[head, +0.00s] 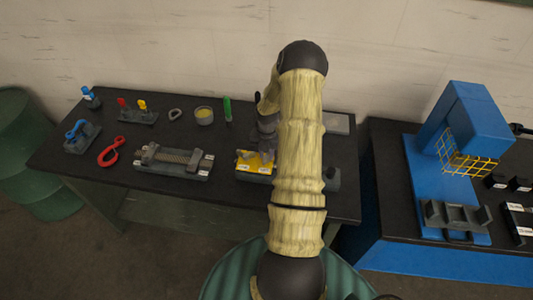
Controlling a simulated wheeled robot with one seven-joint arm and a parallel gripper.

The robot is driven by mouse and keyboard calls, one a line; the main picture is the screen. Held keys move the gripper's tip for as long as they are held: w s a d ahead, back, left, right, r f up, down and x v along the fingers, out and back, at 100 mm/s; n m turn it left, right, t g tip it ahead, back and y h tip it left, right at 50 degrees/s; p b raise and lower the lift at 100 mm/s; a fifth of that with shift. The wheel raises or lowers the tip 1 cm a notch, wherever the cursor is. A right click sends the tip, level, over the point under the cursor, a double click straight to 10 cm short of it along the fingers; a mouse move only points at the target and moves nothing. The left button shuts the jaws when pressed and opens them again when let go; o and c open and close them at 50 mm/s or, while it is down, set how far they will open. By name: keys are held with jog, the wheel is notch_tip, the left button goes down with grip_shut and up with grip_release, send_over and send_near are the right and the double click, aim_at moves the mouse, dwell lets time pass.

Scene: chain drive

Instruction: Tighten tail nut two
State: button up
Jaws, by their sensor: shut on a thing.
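My gripper (266,154) points down at a yellow-and-grey fixture (254,170) near the front of the dark bench. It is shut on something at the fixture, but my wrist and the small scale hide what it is. My arm covers the middle of the fixture, and a dark end of it shows to the right of the arm. I cannot make out tail nut two or any single nut. A grey fixture with a ribbed bar or chain (172,157) lies to the left.
On the dark bench (230,197) stand a red hook (110,152), a blue clamp-like part (80,135), a cup (204,115) and a green-handled tool (227,108). A blue press with a yellow guard (465,125) stands on another bench at right.

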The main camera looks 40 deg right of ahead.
jog(key=m+b, duration=0.1)
jog(key=m, duration=0.4)
jog(key=shift+b, duration=0.3)
jog(key=m+b, duration=0.1)
jog(key=m, duration=0.5)
jog(key=shift+s+b, duration=0.1)
jog(key=shift+b, duration=0.25)
jog(key=m+b, duration=0.1)
jog(key=m, duration=0.4)
jog(key=shift+b, duration=0.4)
jog(key=m+b, duration=0.2)
jog(key=m, duration=0.3)
jog(key=shift+m, duration=0.4)
jog(key=m, duration=0.3)
jog(key=m+b, duration=0.1)
jog(key=m, duration=0.2)
jog(key=shift+a+r+b, duration=0.1)
jog(key=shift+a+b, duration=0.1)
jog(key=shift+b, duration=0.1)
jog(key=m, duration=0.5)
jog(key=shift+m+b, duration=0.4)
jog(key=m, duration=0.4)
jog(key=shift+m, duration=0.3)
jog(key=m, duration=0.4)
jog(key=shift+a+m+p, duration=0.1)
jog(key=shift+m+p, duration=0.2)
